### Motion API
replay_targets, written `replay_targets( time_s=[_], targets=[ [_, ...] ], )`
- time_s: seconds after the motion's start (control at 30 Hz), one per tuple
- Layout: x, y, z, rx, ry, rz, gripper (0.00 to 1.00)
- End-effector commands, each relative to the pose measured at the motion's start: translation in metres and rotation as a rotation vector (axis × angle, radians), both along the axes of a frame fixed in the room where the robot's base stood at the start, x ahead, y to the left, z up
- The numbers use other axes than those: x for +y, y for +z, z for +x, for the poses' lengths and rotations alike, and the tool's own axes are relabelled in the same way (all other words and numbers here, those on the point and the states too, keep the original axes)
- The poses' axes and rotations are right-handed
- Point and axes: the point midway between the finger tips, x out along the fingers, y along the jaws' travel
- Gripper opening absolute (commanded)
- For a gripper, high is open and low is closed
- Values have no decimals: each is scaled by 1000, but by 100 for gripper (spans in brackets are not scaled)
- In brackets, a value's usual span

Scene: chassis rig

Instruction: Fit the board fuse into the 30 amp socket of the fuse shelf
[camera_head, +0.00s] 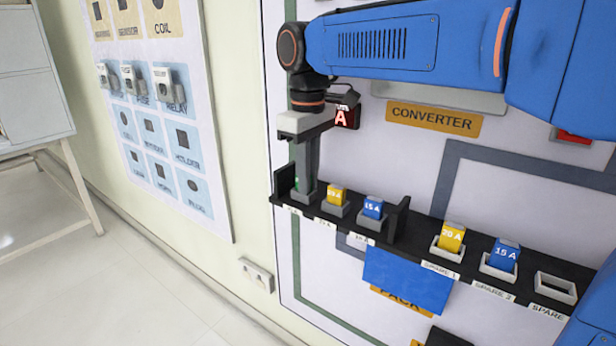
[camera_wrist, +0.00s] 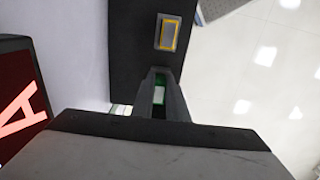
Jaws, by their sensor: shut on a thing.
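My gripper (camera_head: 304,188) points down over the leftmost socket (camera_head: 307,198) of the black fuse shelf (camera_head: 415,231). It is shut on a green fuse, mostly hidden by the fingers. In the wrist view the green fuse (camera_wrist: 159,95) shows between the fingertips (camera_wrist: 160,84). The fuse's lower end is at the socket, but I cannot tell how deep it sits. The label below this socket is too small to read surely. To the right, a yellow fuse (camera_head: 337,195) and a blue 15 A fuse (camera_head: 373,207) stand in neighbouring sockets.
Further right, a yellow 20 A fuse (camera_head: 452,237) and a blue 15 A fuse (camera_head: 504,255) stand in spare holders; the end spare holder (camera_head: 556,287) is empty. Black upright end plates flank the socket row. A red display (camera_head: 347,117) is behind my wrist, close by.

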Motion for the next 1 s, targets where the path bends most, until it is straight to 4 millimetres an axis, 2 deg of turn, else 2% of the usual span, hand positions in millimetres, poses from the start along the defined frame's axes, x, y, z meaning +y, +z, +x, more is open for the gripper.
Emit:
replay_targets(
  time_s=[0.7,1.0],
  targets=[
    [0,22,0,0,0,0,0],
    [0,23,0,0,0,0,0]
  ],
)
